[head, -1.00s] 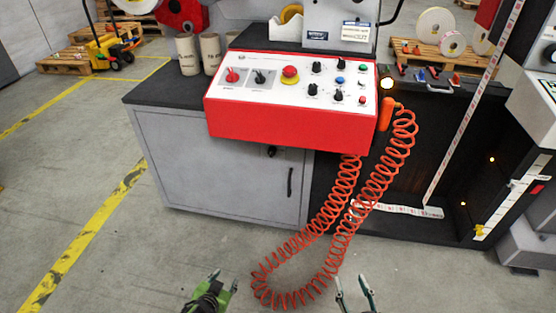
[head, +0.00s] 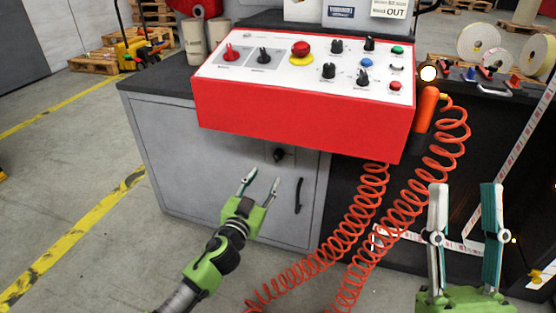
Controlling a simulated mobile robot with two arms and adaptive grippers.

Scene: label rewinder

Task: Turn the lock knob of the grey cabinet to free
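The grey cabinet (head: 190,155) stands under the red control box, its door shut. Its black lock knob (head: 279,155) sits high on the door, just below the box; which way it is turned is too small to tell. A black door handle (head: 298,196) is below and right of it. My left gripper (head: 262,182) is open and empty in front of the door, its fingers pointing up toward the knob, a little below and left of it and apart from it. My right gripper (head: 466,190) is open and empty at the lower right, in front of the dark machine frame.
The red control box (head: 300,118) with knobs and buttons overhangs the cabinet door. An orange coiled cable (head: 370,215) hangs right of the door and loops low. Two cardboard tubes (head: 195,42) stand on the dark top. Floor left of the cabinet is clear.

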